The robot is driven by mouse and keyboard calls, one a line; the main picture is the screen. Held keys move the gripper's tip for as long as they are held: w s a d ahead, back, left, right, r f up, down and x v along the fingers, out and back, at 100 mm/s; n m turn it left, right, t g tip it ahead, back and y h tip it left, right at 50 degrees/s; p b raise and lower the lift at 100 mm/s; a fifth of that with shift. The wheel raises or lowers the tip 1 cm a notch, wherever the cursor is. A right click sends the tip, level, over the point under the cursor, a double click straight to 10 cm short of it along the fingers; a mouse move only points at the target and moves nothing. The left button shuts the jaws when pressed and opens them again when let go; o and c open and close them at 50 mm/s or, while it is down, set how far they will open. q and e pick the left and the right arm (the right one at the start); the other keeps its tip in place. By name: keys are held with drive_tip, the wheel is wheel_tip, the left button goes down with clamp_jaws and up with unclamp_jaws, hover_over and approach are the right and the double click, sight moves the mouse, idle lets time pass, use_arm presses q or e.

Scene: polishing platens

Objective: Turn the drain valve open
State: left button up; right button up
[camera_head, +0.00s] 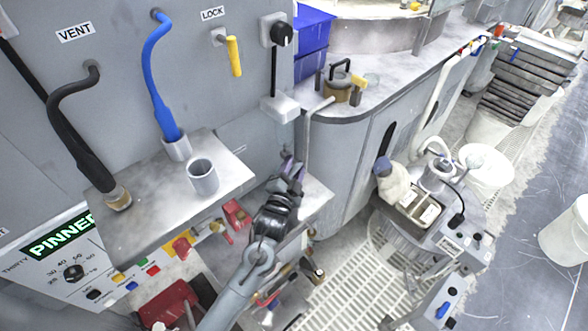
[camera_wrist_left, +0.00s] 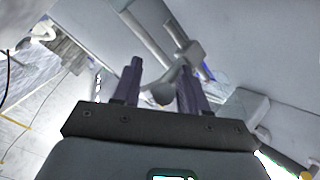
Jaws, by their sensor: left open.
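My left gripper (camera_head: 291,168) is in front of the grey machine wall, below the grey block (camera_head: 281,107) and beside a grey bent pipe (camera_head: 305,135). In the left wrist view, its two purple fingers (camera_wrist_left: 158,88) are apart. A grey bar (camera_wrist_left: 148,38) and a curved grey part show beyond and between the fingertips; I cannot tell whether they touch. No label reading "drain" is legible, so I cannot tell for certain which part is the drain valve. My right gripper is not in view.
A grey shelf (camera_head: 150,235) with a grey cup (camera_head: 202,177) and a blue hose (camera_head: 157,80) is left of the gripper. A yellow lever (camera_head: 234,56) sits under the LOCK label. A curved grey cabinet (camera_head: 350,160) stands to the right. Red parts (camera_head: 236,214) lie below.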

use_arm(q)
drive_tip(key=shift+w, duration=0.35)
clamp_jaws()
drive_tip(key=shift+d+f+b, duration=0.1)
drive_tip(key=shift+f+b, duration=0.15)
drive_tip(key=shift+b, duration=0.2)
drive_tip(key=n+t+b, duration=0.1)
drive_tip(key=b, duration=0.1)
drive_tip(key=n+t+b, duration=0.1)
drive_tip(key=t+b, duration=0.1)
drive_tip(key=shift+w+d+f+b, duration=0.1)
drive_tip(key=shift+d+f+b, duration=0.05)
drive_tip(key=shift+b, duration=0.2)
drive_tip(key=shift+r+n+t, duration=0.25)
drive_tip(key=shift+n+t, duration=0.05)
drive_tip(key=shift+t, duration=0.1)
unclamp_jaws()
